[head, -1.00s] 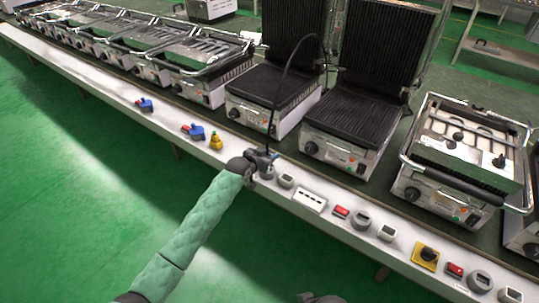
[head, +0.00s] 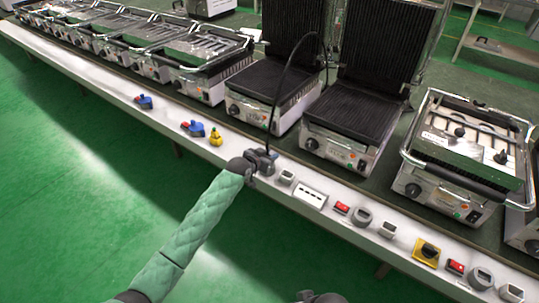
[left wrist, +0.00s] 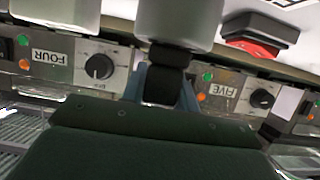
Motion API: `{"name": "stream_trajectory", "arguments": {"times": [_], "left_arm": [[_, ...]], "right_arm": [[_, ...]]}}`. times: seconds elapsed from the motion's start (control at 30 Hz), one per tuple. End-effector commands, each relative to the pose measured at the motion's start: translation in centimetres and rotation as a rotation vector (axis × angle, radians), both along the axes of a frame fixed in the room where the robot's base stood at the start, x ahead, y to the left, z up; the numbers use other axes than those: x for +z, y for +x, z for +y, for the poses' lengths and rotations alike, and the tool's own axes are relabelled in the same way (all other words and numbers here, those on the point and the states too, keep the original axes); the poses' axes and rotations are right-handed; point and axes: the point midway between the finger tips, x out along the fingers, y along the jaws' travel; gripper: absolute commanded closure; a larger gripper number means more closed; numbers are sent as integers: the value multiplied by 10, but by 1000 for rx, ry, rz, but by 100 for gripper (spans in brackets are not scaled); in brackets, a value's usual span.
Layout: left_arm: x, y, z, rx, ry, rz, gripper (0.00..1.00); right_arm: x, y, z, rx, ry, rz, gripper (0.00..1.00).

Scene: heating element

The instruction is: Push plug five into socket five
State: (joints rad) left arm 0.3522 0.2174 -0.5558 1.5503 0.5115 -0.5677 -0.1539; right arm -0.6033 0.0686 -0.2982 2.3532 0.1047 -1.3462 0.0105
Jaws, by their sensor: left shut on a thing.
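My left gripper (head: 262,163) is at the front shelf, shut on a dark plug whose black cable (head: 275,95) arches up to a grill. In the left wrist view, the plug's black body (left wrist: 163,85) is between the blue-grey fingers of my left gripper (left wrist: 162,92). A light grey round body (left wrist: 178,22), seemingly the socket, lies straight beyond the plug. They look in contact, but I cannot tell how deep the plug sits. In the head view my gripper hides this spot. A panel marked FIVE (left wrist: 225,90) shows upside down.
Grills stand behind the shelf. A panel marked FOUR (left wrist: 47,58) also shows.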

Motion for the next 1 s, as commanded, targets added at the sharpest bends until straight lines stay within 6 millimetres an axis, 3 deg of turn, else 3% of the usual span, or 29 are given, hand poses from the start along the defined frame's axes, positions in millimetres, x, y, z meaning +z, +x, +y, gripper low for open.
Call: {"name": "stream_trajectory", "arguments": {"times": [0.77, 0.8, 0.9, 1.0], "left_arm": [[-16, 0, 0, 0, -1, -1, 94], [-16, 0, 0, 0, -1, -1, 68], [-15, 0, 0, 0, -1, -1, 49], [-15, 0, 0, 0, -1, -1, 45]], "right_arm": [[-8, 0, 0, 0, 0, 0, 64], [-7, 0, 0, 0, 0, 0, 64], [-7, 0, 0, 0, 0, 0, 64], [-7, 0, 0, 0, 0, 0, 64]]}}
